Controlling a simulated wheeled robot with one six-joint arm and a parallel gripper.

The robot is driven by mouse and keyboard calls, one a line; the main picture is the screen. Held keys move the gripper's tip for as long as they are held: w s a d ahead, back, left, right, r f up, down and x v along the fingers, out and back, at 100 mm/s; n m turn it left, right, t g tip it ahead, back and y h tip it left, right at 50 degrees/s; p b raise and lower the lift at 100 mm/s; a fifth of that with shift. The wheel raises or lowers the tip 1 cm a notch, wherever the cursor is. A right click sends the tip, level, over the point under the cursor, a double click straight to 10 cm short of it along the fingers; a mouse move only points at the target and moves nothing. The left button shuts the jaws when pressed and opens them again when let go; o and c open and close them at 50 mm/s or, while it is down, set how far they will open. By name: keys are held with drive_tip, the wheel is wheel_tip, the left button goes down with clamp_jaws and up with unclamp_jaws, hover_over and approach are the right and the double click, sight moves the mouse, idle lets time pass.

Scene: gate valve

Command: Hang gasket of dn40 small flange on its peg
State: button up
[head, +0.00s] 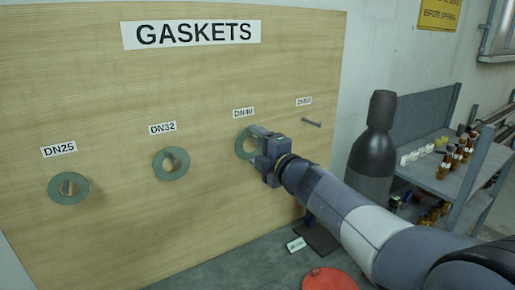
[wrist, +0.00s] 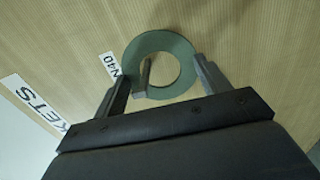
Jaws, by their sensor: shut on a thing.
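The green ring gasket (head: 240,146) is at the board just below the DN40 label (head: 243,113). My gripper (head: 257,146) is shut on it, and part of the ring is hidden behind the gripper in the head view. In the wrist view the gasket (wrist: 160,40) sits between my two fingers (wrist: 160,70), flat-on to the board. A grey peg (wrist: 145,75) shows in the ring's hole, and its near end overlaps the lower left rim. The peg appears to pass through the hole. I cannot tell how far the ring is from the board.
Green gaskets hang on the DN25 peg (head: 68,188) and the DN32 peg (head: 171,163). The rightmost peg (head: 311,123) is bare. A dark bottle-shaped object (head: 374,150) and a shelf (head: 455,165) with fittings stand right of the board. A red disc (head: 329,280) lies below my arm.

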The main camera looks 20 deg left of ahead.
drive_tip(key=o, duration=1)
drive_tip(key=shift+o, duration=0.2)
drive_tip(key=b+v, duration=0.1)
drive_tip(key=v, duration=1)
drive_tip(key=shift+a, duration=0.1)
drive_tip(key=x, duration=0.3)
drive_tip(key=p+x, duration=0.1)
drive_tip(key=x, duration=0.6)
drive_tip(key=shift+w+a+r, duration=0.25)
drive_tip(key=shift+s+d+r+p, duration=0.15)
drive_tip(key=shift+s+d+p, duration=0.1)
drive_tip(key=shift+d+p, duration=0.05)
